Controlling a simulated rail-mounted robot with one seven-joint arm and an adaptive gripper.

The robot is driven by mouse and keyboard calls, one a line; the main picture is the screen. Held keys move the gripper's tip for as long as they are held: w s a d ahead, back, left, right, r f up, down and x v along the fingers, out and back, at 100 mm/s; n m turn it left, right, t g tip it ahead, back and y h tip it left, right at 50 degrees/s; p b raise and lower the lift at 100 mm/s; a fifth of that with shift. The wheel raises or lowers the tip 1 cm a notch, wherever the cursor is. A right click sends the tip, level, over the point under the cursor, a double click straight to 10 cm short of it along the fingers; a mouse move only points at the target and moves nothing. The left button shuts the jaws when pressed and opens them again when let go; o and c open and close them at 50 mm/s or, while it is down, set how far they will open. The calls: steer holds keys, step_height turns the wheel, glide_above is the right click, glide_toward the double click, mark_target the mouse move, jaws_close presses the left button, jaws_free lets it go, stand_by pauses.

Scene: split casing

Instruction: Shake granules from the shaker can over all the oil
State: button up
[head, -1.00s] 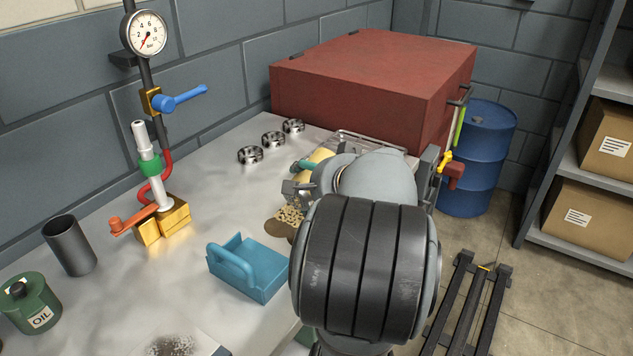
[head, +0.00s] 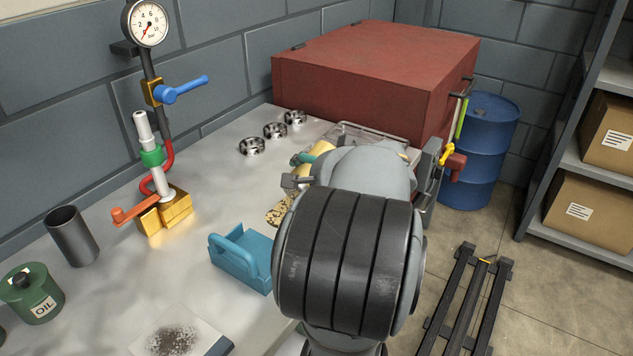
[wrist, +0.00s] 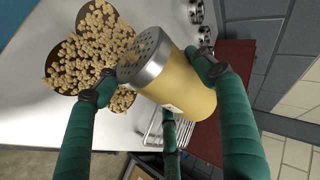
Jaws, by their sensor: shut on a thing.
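The shaker can (wrist: 183,95) is yellow with a perforated metal lid. In the wrist view my gripper (wrist: 150,85) has its green fingers shut around it. The can is tilted, with its holed lid towards the oil. The oil (wrist: 62,50) is a brown patch of rounded lobes on the bench, largely covered with tan granules. Some brown shows bare at its edges. In the head view the can (head: 322,150) and the speckled oil patch (head: 279,214) show only partly, behind my arm. Whether granules are falling cannot be told.
A blue dustpan-like tray (head: 242,262) stands on the bench near the oil. A red box (head: 370,75) stands behind, with several metal rings (head: 274,130) beside it. An OIL can (head: 32,293), a dark cup (head: 72,236) and a gauge stand (head: 160,190) are at the left.

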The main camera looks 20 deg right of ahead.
steer(key=shift+s+d+r, duration=0.1)
steer(key=shift+s+d, duration=0.3)
steer(key=shift+s, duration=0.05)
steer(key=shift+w+a+b, duration=0.3)
steer(key=shift+w+a, duration=0.15)
step_height(320, 180, up, 10)
steer(key=p, duration=0.8)
steer(key=shift+r+p, duration=0.25)
steer(key=shift+p, duration=0.3)
steer(key=shift+d+r+m+g+y+p, duration=0.1)
steer(key=shift+r+m+g+y+p, duration=0.25)
steer(key=shift+p, duration=0.9)
steer(key=g+y+p, duration=0.1)
steer(key=p, duration=0.2)
steer(key=r+m+g+y+p, duration=0.1)
steer(key=p, duration=0.2)
steer(key=shift+m, duration=0.25)
steer(key=g+y+p, duration=0.1)
steer(key=p, duration=0.1)
steer(key=shift+m+p, duration=0.3)
steer(key=shift+p, duration=0.1)
